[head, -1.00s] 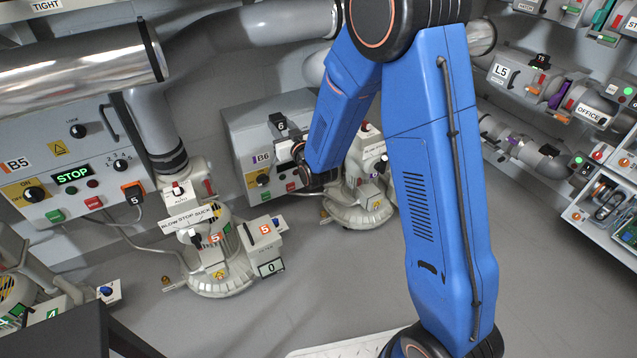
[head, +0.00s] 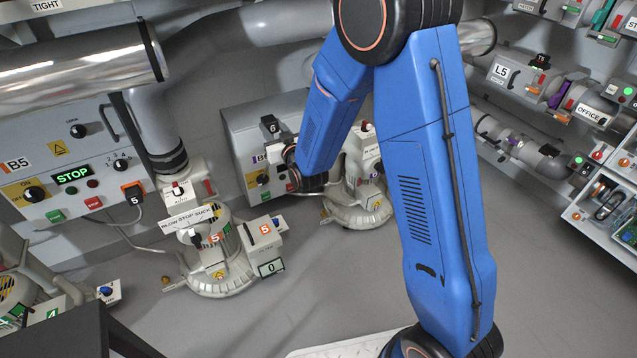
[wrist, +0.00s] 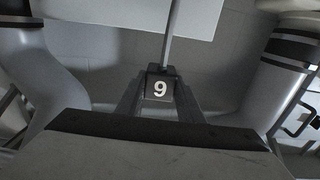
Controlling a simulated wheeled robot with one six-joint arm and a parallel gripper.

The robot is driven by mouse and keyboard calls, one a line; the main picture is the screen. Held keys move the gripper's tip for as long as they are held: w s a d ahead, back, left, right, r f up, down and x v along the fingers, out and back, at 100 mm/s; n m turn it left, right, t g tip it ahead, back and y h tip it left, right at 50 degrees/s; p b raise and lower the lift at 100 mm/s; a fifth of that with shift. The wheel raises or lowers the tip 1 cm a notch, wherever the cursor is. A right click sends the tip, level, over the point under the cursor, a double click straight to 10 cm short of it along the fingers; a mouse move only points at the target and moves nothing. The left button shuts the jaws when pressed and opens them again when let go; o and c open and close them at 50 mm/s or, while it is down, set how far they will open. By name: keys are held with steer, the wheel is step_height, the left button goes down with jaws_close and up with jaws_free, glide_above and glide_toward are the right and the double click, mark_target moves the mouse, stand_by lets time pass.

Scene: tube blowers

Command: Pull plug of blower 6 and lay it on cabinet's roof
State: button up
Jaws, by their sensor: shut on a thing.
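The black plug marked 6 (head: 269,125) is in my gripper (head: 273,134), in front of or over the grey cabinet B6 (head: 237,125). In the wrist view the plug (wrist: 160,90) sits between the fingertips of my gripper (wrist: 160,98); its mark reads like a 9, a 6 upside down. A grey strip, perhaps its cord, runs up from it. Blower 6 (head: 358,205) stands right of the cabinet, partly behind my arm. My wrist hides part of the cabinet's front; the socket cannot be made out. I cannot tell whether the plug touches the roof.
Cabinet B5 (head: 75,150), with its plug 5 (head: 134,196) in place, is on the left. Blower 5 (head: 225,262) stands on the floor before it. Pipes run above and behind. Grey floor (head: 330,275) is clear in the middle. Shelves of devices line the right.

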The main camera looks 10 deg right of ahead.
steer(key=shift+x, duration=6.45)
steer(key=shift+f, duration=2.1)
steer(key=o, duration=1.4)
steer(key=shift+s, duration=0.1)
steer(key=v, duration=1.7)
steer(key=shift+s+r, duration=0.1)
